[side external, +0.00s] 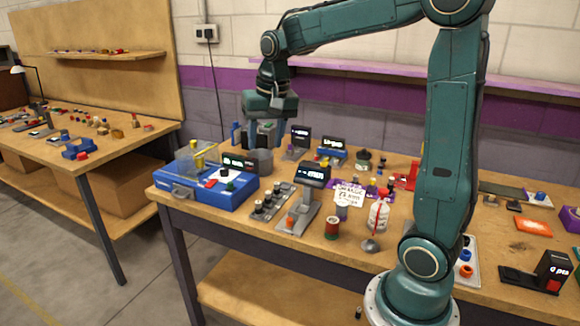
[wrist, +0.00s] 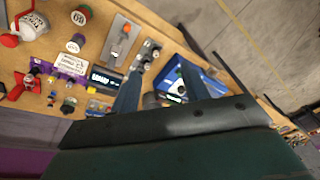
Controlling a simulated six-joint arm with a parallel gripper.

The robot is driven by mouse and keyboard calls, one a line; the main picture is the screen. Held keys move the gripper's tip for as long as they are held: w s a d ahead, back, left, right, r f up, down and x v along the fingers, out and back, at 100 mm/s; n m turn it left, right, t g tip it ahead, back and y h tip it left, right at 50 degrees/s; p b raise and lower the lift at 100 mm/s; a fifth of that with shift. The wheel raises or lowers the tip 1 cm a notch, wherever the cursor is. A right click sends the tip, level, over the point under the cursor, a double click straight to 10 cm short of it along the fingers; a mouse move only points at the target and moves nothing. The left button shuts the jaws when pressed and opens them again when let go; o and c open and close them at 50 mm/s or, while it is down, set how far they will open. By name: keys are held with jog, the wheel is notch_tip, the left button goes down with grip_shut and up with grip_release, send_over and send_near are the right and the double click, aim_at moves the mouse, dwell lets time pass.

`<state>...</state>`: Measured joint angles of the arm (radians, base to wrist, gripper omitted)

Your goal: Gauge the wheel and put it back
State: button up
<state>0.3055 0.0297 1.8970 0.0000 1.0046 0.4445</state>
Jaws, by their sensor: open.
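My gripper (side external: 262,142) is open and empty above the back left of the bench, over a grey cup-like container (side external: 261,161). In the wrist view its two fingers (wrist: 162,85) stand wide apart with nothing held between them. A grey stand with a tilted dark display (side external: 314,175) is at the front of the bench, with a small orange piece (side external: 290,221) on its base. A grey tray (side external: 279,190) beside it holds several small dark round pieces (side external: 268,204). I cannot tell which small piece is the wheel.
A blue case (side external: 213,196) with a clear bin (side external: 186,160) is at the front left corner. A handwritten card (side external: 346,195), a spool (side external: 332,228) and a white bottle (side external: 379,214) crowd the middle. More small displays (side external: 300,136) stand at the back.

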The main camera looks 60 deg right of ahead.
jog(key=w+d+f+m+g, duration=0.1)
jog(key=w+d+f+m, duration=0.2)
jog(key=w+d+f, duration=0.3)
jog(key=m+g, duration=0.1)
jog(key=m, duration=0.2)
send_over(268, 192)
notch_tip(268, 192, down, 7)
jog(key=shift+s+r+y, duration=0.15)
jog(key=shift+r+y, duration=0.05)
jog(key=shift+y, duration=0.2)
jog(key=shift+f, duration=0.1)
jog(key=shift+f, duration=4.2)
jog(key=shift+f, duration=2.6)
